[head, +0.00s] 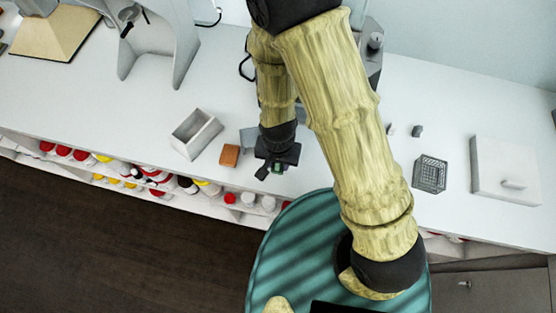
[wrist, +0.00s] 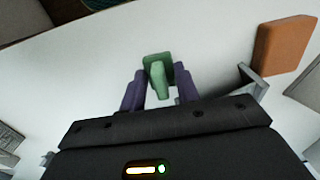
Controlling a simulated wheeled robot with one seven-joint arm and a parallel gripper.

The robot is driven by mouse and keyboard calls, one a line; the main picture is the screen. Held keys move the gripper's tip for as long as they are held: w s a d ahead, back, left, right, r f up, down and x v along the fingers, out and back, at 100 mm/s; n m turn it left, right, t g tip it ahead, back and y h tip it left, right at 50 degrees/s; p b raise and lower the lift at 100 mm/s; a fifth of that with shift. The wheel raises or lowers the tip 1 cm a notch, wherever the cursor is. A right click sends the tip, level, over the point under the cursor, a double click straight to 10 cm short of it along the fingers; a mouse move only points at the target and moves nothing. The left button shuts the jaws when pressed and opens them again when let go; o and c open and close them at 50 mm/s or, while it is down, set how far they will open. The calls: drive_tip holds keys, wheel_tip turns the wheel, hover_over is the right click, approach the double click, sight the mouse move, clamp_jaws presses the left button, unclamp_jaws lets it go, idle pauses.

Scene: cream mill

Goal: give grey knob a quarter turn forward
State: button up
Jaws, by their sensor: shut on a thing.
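My gripper (head: 271,166) is low over the front part of the white counter, left of centre in the head view. In the wrist view, its two dark fingers (wrist: 160,86) are shut on a small green piece (wrist: 157,68) with a flat plate and a raised block. The green piece also shows at the gripper in the head view (head: 279,169). A round grey knob-like part (head: 375,41) sits on a grey machine (head: 371,66) at the back, partly hidden behind my arm. My gripper is well away from it. I cannot tell which way it is turned.
An orange-brown block (head: 229,156) and an open grey box (head: 196,134) lie left of my gripper. To the right are a small grey piece (head: 417,131), a dark mesh basket (head: 430,174) and a white lidded panel (head: 505,170). Bottles fill the shelf below.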

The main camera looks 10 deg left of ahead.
drive_tip(key=shift+f, duration=0.15)
drive_tip(key=o, duration=0.9)
wheel_tip(320, 180, up, 12)
drive_tip(key=shift+r, duration=0.2)
idle(0.3)
drive_tip(key=shift+c, duration=0.3)
